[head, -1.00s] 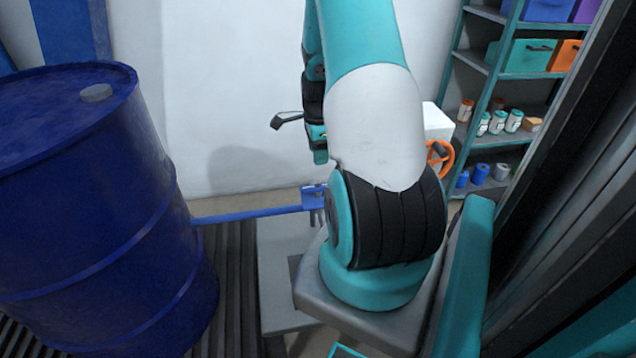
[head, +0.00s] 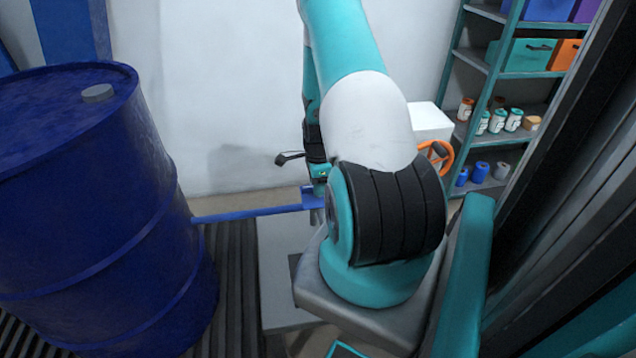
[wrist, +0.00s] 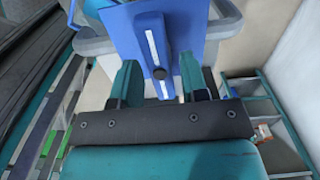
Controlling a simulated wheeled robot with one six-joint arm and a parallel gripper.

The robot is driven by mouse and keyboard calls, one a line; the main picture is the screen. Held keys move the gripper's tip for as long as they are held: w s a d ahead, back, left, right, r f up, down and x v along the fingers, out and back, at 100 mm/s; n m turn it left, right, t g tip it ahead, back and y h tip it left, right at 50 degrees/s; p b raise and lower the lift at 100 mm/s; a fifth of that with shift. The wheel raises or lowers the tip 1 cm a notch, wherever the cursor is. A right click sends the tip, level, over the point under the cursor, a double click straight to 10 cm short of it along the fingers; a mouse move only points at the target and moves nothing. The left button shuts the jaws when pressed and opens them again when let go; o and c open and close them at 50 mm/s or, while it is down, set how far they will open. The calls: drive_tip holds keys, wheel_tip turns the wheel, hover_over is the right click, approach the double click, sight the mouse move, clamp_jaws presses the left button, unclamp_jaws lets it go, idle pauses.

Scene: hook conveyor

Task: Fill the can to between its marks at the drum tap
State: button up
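The blue drum (head: 95,220) stands at the left in the head view. A blue pipe (head: 250,214) runs from its side to a blue tap fitting (head: 311,199), partly hidden by my arm. My gripper (head: 319,180) is just above that fitting, mostly behind my arm. In the wrist view the gripper's two teal fingers (wrist: 158,80) are apart.
A white box (head: 428,120) and an orange handwheel (head: 438,157) are behind my arm. A teal shelf rack (head: 487,75) with jars and bins stands at the right. A pale block (head: 285,260) is below the pipe. The white wall (head: 230,80) is behind.

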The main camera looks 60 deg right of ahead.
clamp_jaws()
drive_tip(key=n, duration=0.3)
drive_tip(key=shift+n+b, duration=0.3)
drive_tip(key=shift+n, duration=1.6)
drive_tip(key=shift+o, duration=1.3)
unclamp_jaws()
